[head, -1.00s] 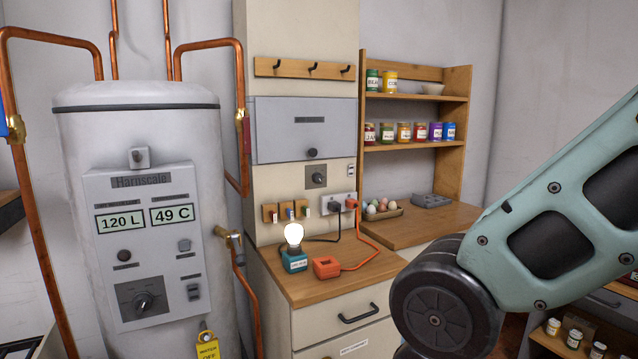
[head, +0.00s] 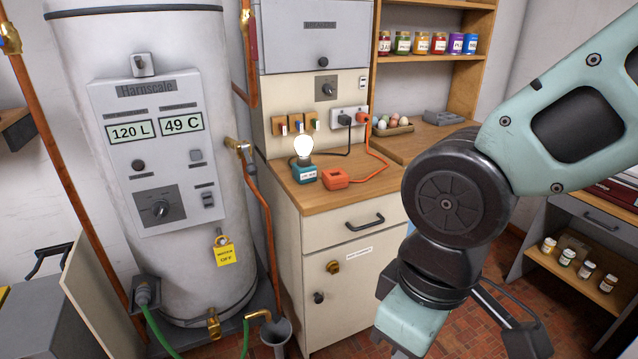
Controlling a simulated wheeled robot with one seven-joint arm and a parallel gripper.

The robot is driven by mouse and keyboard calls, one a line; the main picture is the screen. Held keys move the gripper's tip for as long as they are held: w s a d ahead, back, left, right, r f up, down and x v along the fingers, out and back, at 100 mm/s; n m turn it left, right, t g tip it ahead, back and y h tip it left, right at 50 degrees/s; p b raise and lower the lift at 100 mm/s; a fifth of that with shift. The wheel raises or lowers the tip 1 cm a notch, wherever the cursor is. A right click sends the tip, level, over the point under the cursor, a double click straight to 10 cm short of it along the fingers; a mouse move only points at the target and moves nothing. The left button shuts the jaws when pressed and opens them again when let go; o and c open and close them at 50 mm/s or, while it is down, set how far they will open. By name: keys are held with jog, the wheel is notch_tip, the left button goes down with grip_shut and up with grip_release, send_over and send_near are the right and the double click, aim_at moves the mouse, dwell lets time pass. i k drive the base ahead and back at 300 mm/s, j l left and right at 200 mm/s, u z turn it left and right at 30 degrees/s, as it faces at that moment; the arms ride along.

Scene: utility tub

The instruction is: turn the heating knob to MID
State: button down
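A white boiler (head: 75,160) marked Harnscale stands at the left. Its front panel (head: 110,165) has two displays reading 120 L and 49 C. Low on the panel is a dark round knob (head: 160,209) on a dark dial plate; its labels are too small to read, so I cannot tell its setting or whether it is the heating knob. Another dark knob (head: 327,90) sits on a grey plate on the wall above the counter. My arm comes in from the right and bends down in front of the cabinet, well apart from both knobs. My gripper is not in view.
A lit bulb (head: 303,149) on a teal base and an orange block (head: 335,179) are on the wooden counter (head: 345,200). Pipes flank the boiler. A green hose (head: 160,335) and funnel (head: 275,332) are near the floor.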

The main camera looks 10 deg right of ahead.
aim_at(327, 89)
jog(key=i+u, duration=0.45)
jog(key=i+l+u, duration=0.15)
jog(key=i+u, duration=0.15)
jog(key=u, duration=0.2)
